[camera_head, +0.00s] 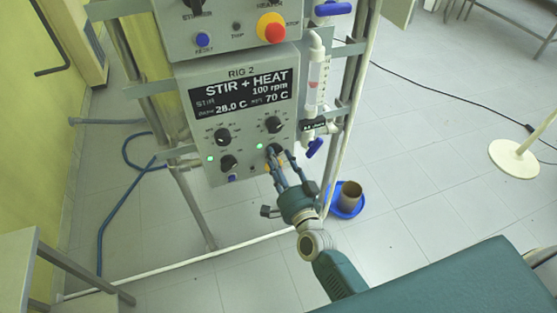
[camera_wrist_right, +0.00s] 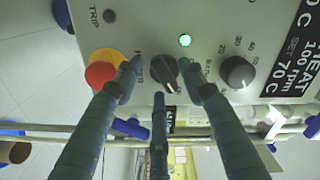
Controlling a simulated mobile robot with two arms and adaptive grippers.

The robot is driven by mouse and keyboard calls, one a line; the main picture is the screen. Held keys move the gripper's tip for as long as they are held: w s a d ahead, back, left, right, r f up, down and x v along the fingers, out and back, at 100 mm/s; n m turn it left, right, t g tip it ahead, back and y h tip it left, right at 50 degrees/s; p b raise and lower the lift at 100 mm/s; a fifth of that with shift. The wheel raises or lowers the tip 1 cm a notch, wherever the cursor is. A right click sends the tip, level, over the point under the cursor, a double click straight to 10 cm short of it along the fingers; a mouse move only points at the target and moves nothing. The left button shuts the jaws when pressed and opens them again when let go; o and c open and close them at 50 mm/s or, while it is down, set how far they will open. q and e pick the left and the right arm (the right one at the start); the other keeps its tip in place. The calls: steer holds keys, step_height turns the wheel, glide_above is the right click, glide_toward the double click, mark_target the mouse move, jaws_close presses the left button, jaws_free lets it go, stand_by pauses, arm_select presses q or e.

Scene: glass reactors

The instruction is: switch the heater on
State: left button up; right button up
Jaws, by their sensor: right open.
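The RIG 2 control box (camera_head: 240,115) hangs on a metal frame. Its display (camera_head: 240,92) reads "STIR + HEAT", 100 rpm, 28.0 C and set 70 C. The dark lower-right knob, the heater switch (camera_wrist_right: 168,76), has a lit green lamp (camera_wrist_right: 185,40) beside it, which also shows in the head view (camera_head: 260,146). My right gripper (camera_head: 276,158) is open in front of this knob. In the wrist view its fingertips (camera_wrist_right: 158,76) lie around the knob; contact is unclear. The fingers partly hide the knob in the head view. My left gripper is not in view.
A red stop button on yellow (camera_wrist_right: 100,75) sits close beside one right fingertip. A set-temperature knob (camera_wrist_right: 237,71) is on the other side. Another control box (camera_head: 225,30) is above.

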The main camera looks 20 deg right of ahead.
steer(key=s, duration=1.2)
steer(key=shift+d, duration=0.2)
